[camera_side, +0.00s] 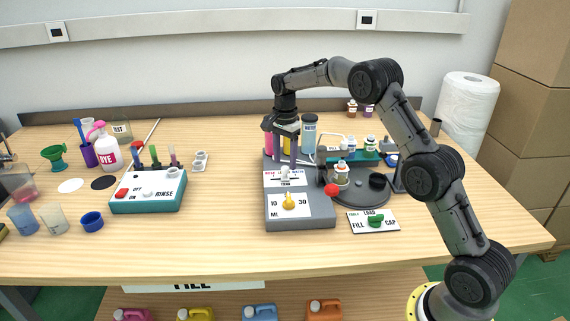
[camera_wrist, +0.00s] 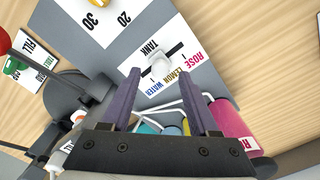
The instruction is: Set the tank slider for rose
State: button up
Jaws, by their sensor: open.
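The tank slider is a small white knob (camera_wrist: 160,62) on a white label panel (camera_wrist: 150,92) printed TANK, with ROSE, LEMON and WATER marks. In the wrist view the knob sits about level with the LEMON mark, between the ends of its slot. In the side view the panel (camera_side: 272,182) is on top of the grey dispenser. My gripper (camera_wrist: 160,84) is open and empty, pointing down over the panel, with the knob just beyond its fingertips in the picture. In the side view my gripper (camera_side: 287,167) is close above the slider and partly hides it.
A yellow volume knob (camera_side: 289,201) sits on the dispenser's front face. A red ball (camera_side: 331,190) and a dark turntable (camera_side: 372,192) are to its right. Pink (camera_wrist: 233,122) and other coloured tanks stand behind the slider. The teal rinse box (camera_side: 148,191) is at left.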

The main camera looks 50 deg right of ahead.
aim_at(285, 173)
jog(key=shift+f, duration=1.1)
grip_shut()
dwell(0.7)
